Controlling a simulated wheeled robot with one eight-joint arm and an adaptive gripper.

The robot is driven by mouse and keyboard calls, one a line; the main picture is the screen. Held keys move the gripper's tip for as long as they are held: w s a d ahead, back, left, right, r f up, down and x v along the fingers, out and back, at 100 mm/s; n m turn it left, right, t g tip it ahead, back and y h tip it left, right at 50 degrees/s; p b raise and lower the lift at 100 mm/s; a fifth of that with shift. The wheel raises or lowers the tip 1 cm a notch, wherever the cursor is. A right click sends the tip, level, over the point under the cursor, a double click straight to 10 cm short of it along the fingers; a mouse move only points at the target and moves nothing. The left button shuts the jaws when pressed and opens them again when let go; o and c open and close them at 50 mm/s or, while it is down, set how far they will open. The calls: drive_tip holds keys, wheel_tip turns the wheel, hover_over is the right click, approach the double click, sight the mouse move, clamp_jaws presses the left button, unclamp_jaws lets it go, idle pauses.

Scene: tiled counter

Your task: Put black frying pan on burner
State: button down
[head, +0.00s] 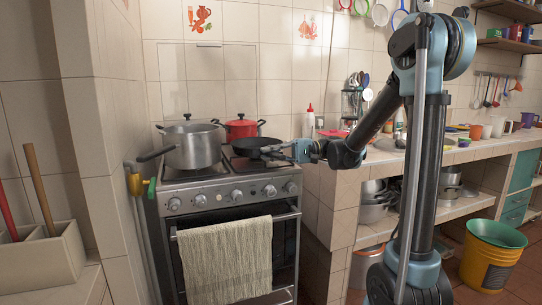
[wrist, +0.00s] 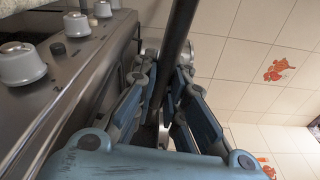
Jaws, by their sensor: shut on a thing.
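The black frying pan (head: 257,146) is over the right part of the stove top (head: 190,181) in the head view, roughly level. I cannot tell whether its base touches the burner, which is mostly hidden beneath it. My gripper (head: 298,150) is at the pan's right side, shut on its handle. In the wrist view the dark handle (wrist: 181,28) runs between the two blue fingers of my gripper (wrist: 165,85).
A large grey pot (head: 193,148) stands on the stove's left, with a red pot (head: 241,128) behind. Front knobs (head: 236,195) and a towel (head: 226,260) face me. A red-capped bottle (head: 309,122) stands on the tiled counter to the right.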

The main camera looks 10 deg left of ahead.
drive_tip(key=shift+f, duration=0.4)
drive_tip(key=c, duration=1.6)
unclamp_jaws()
drive_tip(key=shift+o, duration=0.2)
drive_tip(key=shift+d, duration=0.1)
drive_tip(key=v, duration=1.2)
drive_tip(key=s+d+f+m+t+h, duration=0.3)
drive_tip(key=s+d+f+t+h, duration=0.45)
drive_tip(key=s+f, duration=0.5)
drive_tip(key=s+d+f+t+h, duration=0.1)
drive_tip(key=s+d+f+h, duration=0.3)
drive_tip(key=d, duration=0.5)
drive_tip(key=s+d+f+t+h, duration=0.1)
drive_tip(key=s+d+f+h, duration=0.3)
drive_tip(key=d, duration=0.6)
wheel_tip(320, 180, down, 4)
drive_tip(key=shift+s+r+h, duration=0.2)
drive_tip(key=shift+s+h, duration=0.15)
drive_tip(key=shift+s, duration=0.7)
